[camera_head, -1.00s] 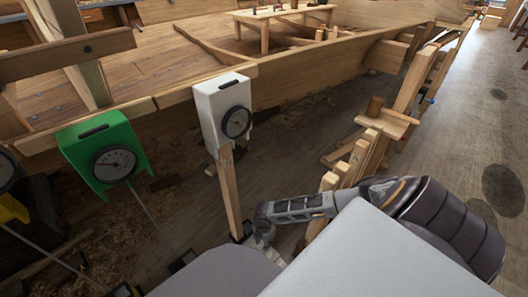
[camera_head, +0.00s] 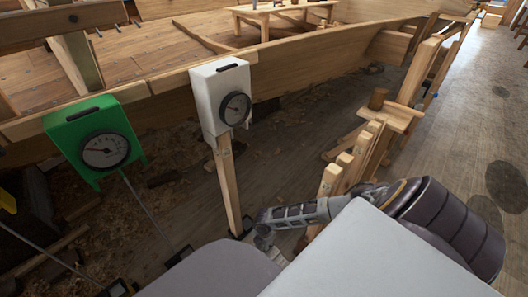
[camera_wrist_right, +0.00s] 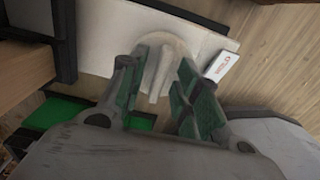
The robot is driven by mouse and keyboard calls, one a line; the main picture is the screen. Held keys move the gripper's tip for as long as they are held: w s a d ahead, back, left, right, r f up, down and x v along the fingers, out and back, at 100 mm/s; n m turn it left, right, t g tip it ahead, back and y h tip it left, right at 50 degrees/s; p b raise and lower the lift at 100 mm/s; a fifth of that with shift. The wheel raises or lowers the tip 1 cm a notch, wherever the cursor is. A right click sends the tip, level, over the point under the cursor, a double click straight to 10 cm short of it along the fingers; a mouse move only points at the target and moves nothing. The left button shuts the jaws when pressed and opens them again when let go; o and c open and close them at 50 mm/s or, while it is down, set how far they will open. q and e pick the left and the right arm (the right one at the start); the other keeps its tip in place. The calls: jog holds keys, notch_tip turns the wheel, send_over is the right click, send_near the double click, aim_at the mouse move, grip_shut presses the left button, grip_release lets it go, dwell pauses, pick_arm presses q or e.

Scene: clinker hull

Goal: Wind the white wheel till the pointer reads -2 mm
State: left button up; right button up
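A white box (camera_head: 209,88) with a dark-rimmed round dial (camera_head: 235,109) stands on a wooden post at the hull's edge. The pointer's reading is too small to make out. My right gripper (camera_head: 263,238) is low near the post's foot, partly hidden by my own arm and body. In the right wrist view, its two green-padded fingers (camera_wrist_right: 162,62) are apart, on either side of a whitish raised bar on a round pale part (camera_wrist_right: 166,44), apparently the white wheel. Gaps show beside the bar; contact is unclear. The wheel cannot be made out in the head view. My left gripper is not in view.
A green box (camera_head: 78,128) with a similar dial stands to the left, and part of a yellow one (camera_head: 7,201) shows at the left edge. The wooden hull (camera_head: 300,62) runs behind. Wooden posts (camera_head: 345,168) stand close to my right arm. Open floor lies at right.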

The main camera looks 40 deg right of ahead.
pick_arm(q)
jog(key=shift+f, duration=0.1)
pick_arm(e)
jog(key=shift+f, duration=0.2)
grip_shut()
dwell(0.5)
jog(key=shift+a+r+m+p, duration=0.1)
jog(key=shift+r+m+p, duration=0.05)
jog(key=shift+m+p, duration=1.2)
jog(key=m+p, duration=0.6)
jog(key=m, duration=0.3)
jog(key=shift+m+p, duration=0.35)
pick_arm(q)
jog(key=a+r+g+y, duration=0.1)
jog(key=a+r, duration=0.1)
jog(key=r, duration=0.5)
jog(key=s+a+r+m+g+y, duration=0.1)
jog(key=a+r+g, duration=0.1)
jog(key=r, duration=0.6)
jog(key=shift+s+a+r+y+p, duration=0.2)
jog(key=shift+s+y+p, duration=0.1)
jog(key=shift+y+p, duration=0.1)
pick_arm(e)
jog(key=shift+m, duration=0.9)
